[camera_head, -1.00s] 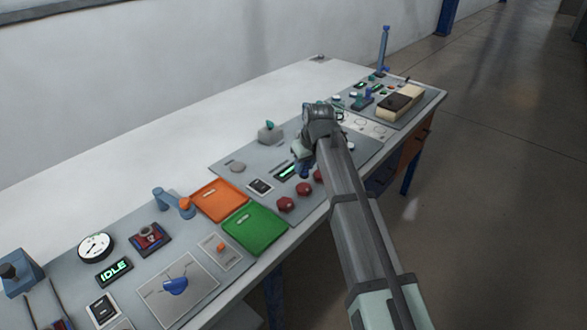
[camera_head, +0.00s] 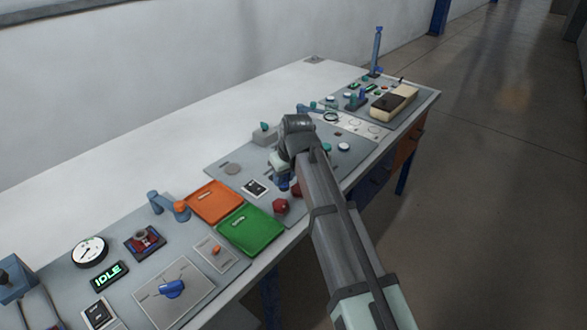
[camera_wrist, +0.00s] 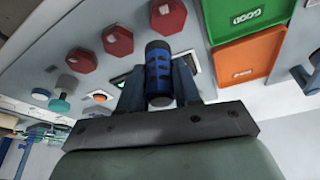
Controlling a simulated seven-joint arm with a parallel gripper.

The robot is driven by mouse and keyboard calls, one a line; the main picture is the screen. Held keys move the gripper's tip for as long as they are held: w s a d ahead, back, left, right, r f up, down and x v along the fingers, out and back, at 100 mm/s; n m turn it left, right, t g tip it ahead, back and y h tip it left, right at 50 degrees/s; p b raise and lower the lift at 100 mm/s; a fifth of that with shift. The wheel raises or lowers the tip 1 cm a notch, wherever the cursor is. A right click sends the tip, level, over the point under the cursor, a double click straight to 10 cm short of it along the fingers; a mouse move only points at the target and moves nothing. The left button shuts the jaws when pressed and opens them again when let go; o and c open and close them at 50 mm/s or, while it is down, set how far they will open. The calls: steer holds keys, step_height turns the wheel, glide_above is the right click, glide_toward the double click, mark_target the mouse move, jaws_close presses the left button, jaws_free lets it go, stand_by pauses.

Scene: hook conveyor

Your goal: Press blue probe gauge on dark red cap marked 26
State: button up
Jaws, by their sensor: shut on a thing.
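My gripper (camera_wrist: 158,82) is shut on the blue probe gauge (camera_wrist: 158,66), a blue cylinder with dark bands standing between the fingers. In the wrist view, three dark red caps lie in a row: one (camera_wrist: 167,15) above the gauge, one (camera_wrist: 118,40) to its upper left, and one (camera_wrist: 81,61) farther left. No number is readable on them, so I cannot tell which is marked 26. In the head view, my gripper (camera_head: 284,176) is over the panel beside a dark red cap (camera_head: 280,206); another cap (camera_head: 297,190) is partly hidden by my arm. Contact with a cap cannot be told.
An orange tray (camera_head: 214,200) and a green tray (camera_head: 251,229) marked GOOD lie left of my gripper. A black-and-white label plate (camera_head: 255,188) is close by. A dial gauge (camera_head: 90,252) and an IDLE display (camera_head: 109,275) are farther left. The white tabletop behind is clear.

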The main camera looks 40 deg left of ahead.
mark_target(278, 201)
steer(key=shift+s+f, duration=0.15)
steer(key=shift+s, duration=0.9)
steer(key=shift+f, duration=1.9)
steer(key=shift+f, duration=0.55)
stand_by(1.2)
steer(key=shift+r, duration=2.55)
